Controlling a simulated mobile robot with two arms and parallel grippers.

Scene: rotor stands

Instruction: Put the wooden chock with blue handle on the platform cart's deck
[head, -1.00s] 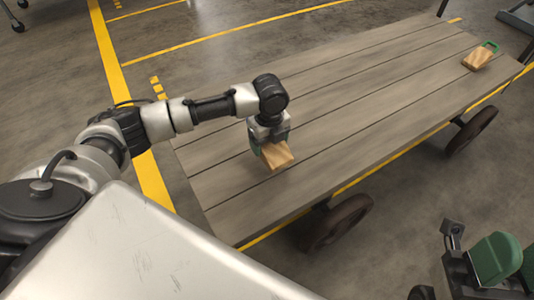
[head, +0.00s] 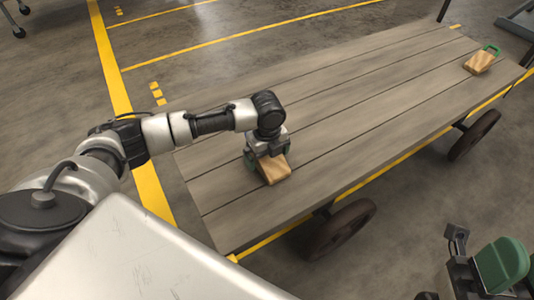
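A wooden chock (head: 275,172) is at my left gripper (head: 267,158), low at the near left part of the platform cart's deck (head: 350,130). It appears to rest on the planks, though exact contact is hard to tell. My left gripper is right over its back end, pointing down, and hides its handle, so the handle's colour does not show. Whether the fingers still grip it is unclear. Another wooden chock (head: 478,63) with a green handle (head: 492,49) sits at the deck's far right end. My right gripper (head: 490,265) shows partly at the bottom right corner; its fingers are unclear.
The cart's dark wheels (head: 341,228) (head: 473,135) stand along its near side. The middle of the deck between the chocks is clear. Yellow lines (head: 112,75) mark the grey floor. Dark posts rise at the cart's far right end.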

